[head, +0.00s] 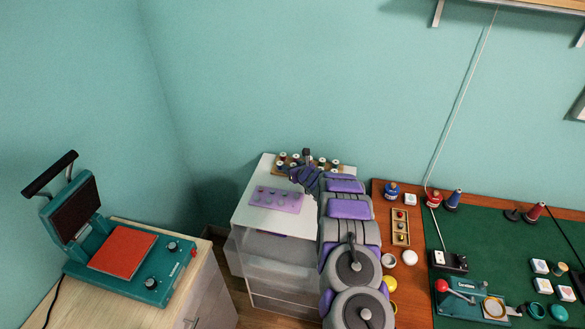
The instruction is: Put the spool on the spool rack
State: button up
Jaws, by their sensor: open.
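A wooden rack (345,168) holding several small spools stands at the back of the white drawer cabinet, against the wall; it looks like the spool rack. My gripper (302,172) is open at the front of this rack and covers part of it. A small dark thing (307,154) shows right behind the gripper; I cannot tell whether it is a spool or part of the gripper. Two larger cone spools, one blue (453,199) and one red (534,212), stand on the green mat. I cannot tell which spool the task means.
A lilac tray (265,203) with small round spots lies on the white cabinet (247,214), in front of the rack. A teal heat press (130,255) stands at left. A brown table (413,275) with a green mat (470,240), bottles and a teal hand press (470,303) is at right.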

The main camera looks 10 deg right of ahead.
notch_tip(320, 180, up, 4)
jog(key=shift+w+f+p, duration=0.1)
jog(key=shift+p, duration=0.6)
jog(key=shift+s+r+p, duration=0.15)
jog(key=shift+s+p, duration=0.35)
jog(key=shift+s, duration=2.2)
jog(key=shift+s+r+p, duration=0.2)
jog(key=shift+s+p, duration=0.3)
jog(key=shift+s, duration=2.15)
jog(key=shift+s+r+p, duration=0.15)
jog(key=shift+s+p, duration=0.35)
jog(key=shift+s, duration=2.2)
jog(key=shift+a, duration=0.1)
